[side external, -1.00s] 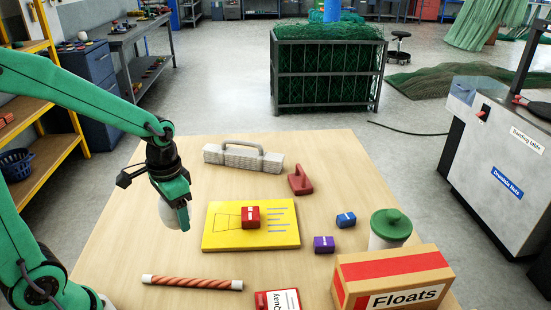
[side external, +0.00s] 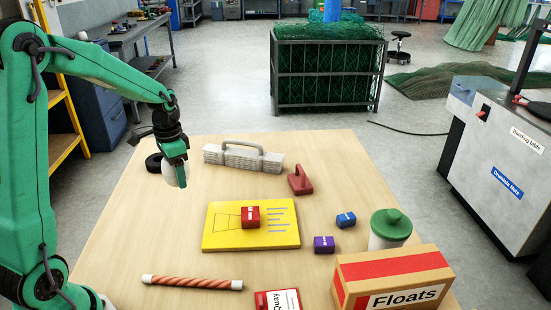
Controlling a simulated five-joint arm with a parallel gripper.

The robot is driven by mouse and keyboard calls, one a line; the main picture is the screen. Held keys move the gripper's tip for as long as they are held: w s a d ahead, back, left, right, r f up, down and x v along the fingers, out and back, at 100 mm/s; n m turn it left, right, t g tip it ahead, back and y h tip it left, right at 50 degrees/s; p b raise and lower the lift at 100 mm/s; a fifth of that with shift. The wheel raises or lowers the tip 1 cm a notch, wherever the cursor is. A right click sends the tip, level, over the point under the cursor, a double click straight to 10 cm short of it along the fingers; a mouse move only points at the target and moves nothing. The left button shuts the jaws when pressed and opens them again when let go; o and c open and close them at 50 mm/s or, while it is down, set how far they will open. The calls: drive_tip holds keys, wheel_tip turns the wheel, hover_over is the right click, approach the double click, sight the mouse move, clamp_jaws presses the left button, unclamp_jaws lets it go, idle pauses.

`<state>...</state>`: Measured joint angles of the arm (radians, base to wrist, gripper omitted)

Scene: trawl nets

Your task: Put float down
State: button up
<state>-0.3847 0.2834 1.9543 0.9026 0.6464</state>
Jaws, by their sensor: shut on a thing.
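My gripper (side external: 177,179) is shut on a white, rounded float (side external: 167,173) above the left back part of the table. The float is partly hidden behind the green jaw. I cannot tell how far the float is above the tabletop. The wooden table (side external: 180,230) has bare surface below and in front of the gripper. A cardboard box marked "Floats" (side external: 400,275) stands at the table's front right corner.
A black ring (side external: 153,163) lies behind the float.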

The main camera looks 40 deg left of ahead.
hover_over(160, 197)
wheel_tip(160, 197, down, 7)
drive_tip(key=shift+d, duration=0.1)
drive_tip(key=shift+f, duration=2)
drive_tip(key=shift+f, duration=0.15)
drive_tip(key=o, duration=1)
wheel_tip(160, 197, up, 12)
drive_tip(key=shift+d+r, duration=0.15)
drive_tip(key=shift+r, duration=0.05)
